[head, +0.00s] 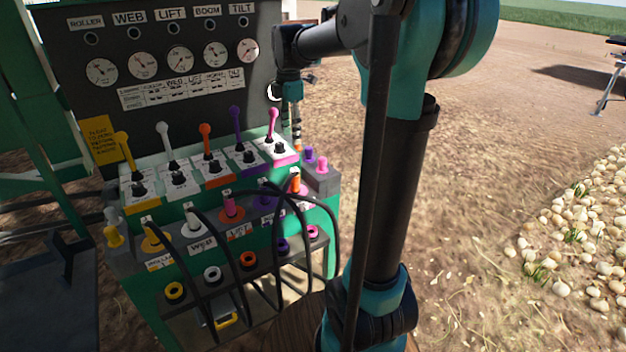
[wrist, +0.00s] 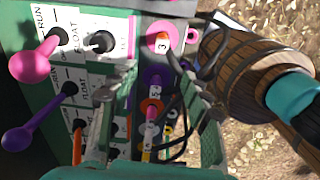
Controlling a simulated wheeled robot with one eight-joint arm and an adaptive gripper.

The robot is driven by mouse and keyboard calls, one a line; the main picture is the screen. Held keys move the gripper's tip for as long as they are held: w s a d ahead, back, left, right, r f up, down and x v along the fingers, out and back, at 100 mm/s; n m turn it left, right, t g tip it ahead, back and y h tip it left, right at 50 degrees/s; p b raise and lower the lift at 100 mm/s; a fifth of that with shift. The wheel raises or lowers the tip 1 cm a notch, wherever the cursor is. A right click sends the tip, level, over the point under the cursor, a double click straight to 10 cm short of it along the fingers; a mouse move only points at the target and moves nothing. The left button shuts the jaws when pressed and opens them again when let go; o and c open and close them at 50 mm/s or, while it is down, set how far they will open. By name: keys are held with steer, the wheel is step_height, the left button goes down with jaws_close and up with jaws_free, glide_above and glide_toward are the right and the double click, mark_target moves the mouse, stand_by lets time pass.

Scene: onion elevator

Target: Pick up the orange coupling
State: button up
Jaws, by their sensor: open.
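The orange coupling (head: 296,184) stands in the pink-ringed socket at the right end of the coupling row in the head view. In the wrist view the orange coupling (wrist: 163,42) shows end-on inside its pink ring, beyond the fingertips and near the top middle. My gripper (head: 297,132) hangs pointing down above the right end of the panel. In the wrist view my gripper (wrist: 159,78) has its fingers spread apart with nothing held between them. The coupling is apart from the fingers.
A pink coupling (head: 228,203) sits in an orange-ringed socket nearby. Black hoses (head: 286,240) loop in front of the row. Coloured levers (head: 237,135) stand behind it. Purple and pink plugs (head: 316,161) stand on a grey box at right. A barrel (wrist: 235,70) is at right.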

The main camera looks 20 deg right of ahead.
mark_target(295, 169)
steer(key=shift+n, duration=0.4)
steer(key=f, duration=0.7)
steer(key=d+f, duration=0.1)
steer(key=f, duration=0.2)
steer(key=shift+w+f, duration=0.3)
steer(key=shift+w, duration=0.1)
steer(key=shift+s+a+f, duration=0.1)
steer(key=shift+s+f, duration=0.1)
steer(key=shift+f, duration=1.25)
steer(key=shift+s+a+f, duration=0.1)
steer(key=shift+s+f, duration=0.05)
steer(key=shift+f, duration=1.3)
jaws_close()
